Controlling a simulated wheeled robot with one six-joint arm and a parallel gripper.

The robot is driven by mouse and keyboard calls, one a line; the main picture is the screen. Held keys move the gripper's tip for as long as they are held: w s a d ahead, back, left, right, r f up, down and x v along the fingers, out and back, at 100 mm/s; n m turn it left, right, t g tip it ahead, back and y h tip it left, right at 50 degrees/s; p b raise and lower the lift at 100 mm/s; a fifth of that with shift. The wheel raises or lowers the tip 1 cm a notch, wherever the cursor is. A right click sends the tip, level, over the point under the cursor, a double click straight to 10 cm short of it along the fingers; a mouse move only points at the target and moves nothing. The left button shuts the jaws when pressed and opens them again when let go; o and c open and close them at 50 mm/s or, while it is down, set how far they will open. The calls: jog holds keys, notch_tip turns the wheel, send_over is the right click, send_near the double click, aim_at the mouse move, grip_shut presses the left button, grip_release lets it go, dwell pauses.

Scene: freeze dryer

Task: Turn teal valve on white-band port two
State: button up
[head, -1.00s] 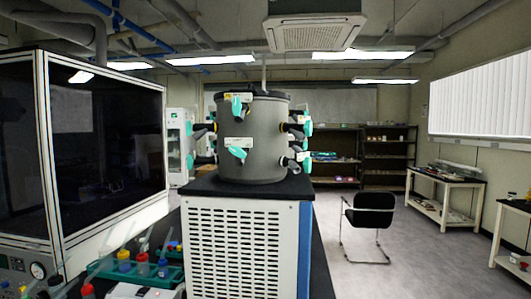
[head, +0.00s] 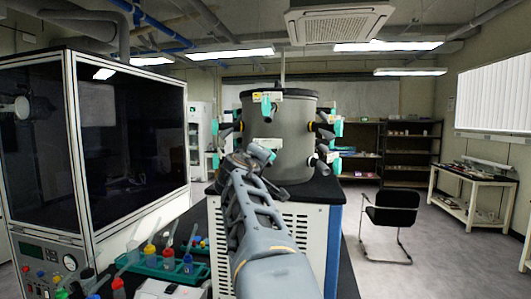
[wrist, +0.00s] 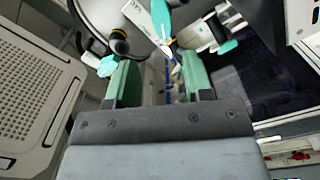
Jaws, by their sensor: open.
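The grey drum (head: 290,130) of the freeze dryer stands on its black top, with black ports and teal valves around its side. A teal valve (head: 267,106) is on the upper front, and others show at the right side (head: 336,127). My gripper (head: 258,155) is in front of the drum's lower front, partly hiding the valve there. In the wrist view my gripper (wrist: 160,82) is open, its green fingers empty and apart. Ahead of it are a teal valve (wrist: 164,20), a yellow-banded port (wrist: 118,40) at left and a pale-banded port (wrist: 204,34) at right. I cannot tell which is port two.
A glass-fronted cabinet (head: 130,140) stands close on the left. A teal rack (head: 165,268) with coloured-cap bottles is at the front left. A black chair (head: 392,212) and a white bench (head: 470,190) are on the right, with open floor between.

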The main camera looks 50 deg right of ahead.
jog(key=p+x, duration=0.3)
jog(key=x, duration=0.7)
jog(key=shift+w+d, duration=0.2)
jog(key=shift+d, duration=0.05)
grip_shut()
